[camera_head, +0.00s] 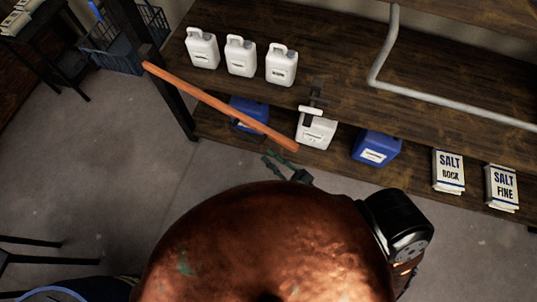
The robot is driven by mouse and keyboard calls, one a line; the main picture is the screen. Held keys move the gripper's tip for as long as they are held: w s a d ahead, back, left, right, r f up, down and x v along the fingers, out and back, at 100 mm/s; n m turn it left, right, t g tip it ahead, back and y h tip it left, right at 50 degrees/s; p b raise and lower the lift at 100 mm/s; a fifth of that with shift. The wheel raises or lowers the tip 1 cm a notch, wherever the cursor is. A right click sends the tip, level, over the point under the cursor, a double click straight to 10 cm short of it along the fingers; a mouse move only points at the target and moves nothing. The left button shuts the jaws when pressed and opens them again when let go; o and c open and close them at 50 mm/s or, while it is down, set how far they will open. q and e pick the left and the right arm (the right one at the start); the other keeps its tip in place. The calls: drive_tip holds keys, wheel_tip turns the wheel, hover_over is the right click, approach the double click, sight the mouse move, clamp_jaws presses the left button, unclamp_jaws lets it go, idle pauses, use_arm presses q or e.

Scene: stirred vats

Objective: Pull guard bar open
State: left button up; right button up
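An orange-brown bar (220,107), which I take to be the guard bar, slants across the front of the shelving. Its far left end is near the dark shelf post, and its right end stands out in front of the lower shelf. A dark bracket with a pale end (314,101) sits on the upper shelf's front edge, apart from the bar. My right gripper (271,160) is small and dark behind the copper vat, below the bar's right end. It looks apart from the bar, and its finger opening is unclear. My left gripper is not in view.
The copper vat (265,240) fills the bottom middle. White jugs (240,57) stand on the upper shelf (340,85). Blue jugs (376,147), a white jug (316,132) and salt bags (448,172) are below. A grey pipe (455,103) crosses at right.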

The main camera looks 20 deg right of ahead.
drive_tip(key=shift+c, duration=0.2)
drive_tip(key=shift+d, duration=0.1)
drive_tip(key=shift+c, duration=0.7)
drive_tip(key=s+d+m+g, duration=0.1)
drive_tip(key=d, duration=0.2)
drive_tip(key=s+d+m+g+y+p, duration=0.1)
drive_tip(key=d+m, duration=0.1)
drive_tip(key=d, duration=0.2)
drive_tip(key=s+d+f+m+g+y+p, duration=0.1)
drive_tip(key=d+m+g, duration=0.1)
drive_tip(key=d, duration=0.2)
drive_tip(key=shift+s, duration=0.25)
clamp_jaws()
drive_tip(key=s+d+r+m+g+p, duration=0.1)
drive_tip(key=d+r+m+g, duration=0.15)
drive_tip(key=d, duration=0.25)
drive_tip(key=d+r+m+g+p, duration=0.1)
drive_tip(key=d+r+m, duration=0.1)
drive_tip(key=d+m, duration=0.3)
drive_tip(key=w+a+p, duration=0.2)
drive_tip(key=w+a, duration=0.2)
drive_tip(key=a, duration=0.5)
drive_tip(key=shift+w+a+r+n+y, duration=0.15)
drive_tip(key=shift+r+n+y, duration=0.15)
drive_tip(key=shift+n, duration=0.05)
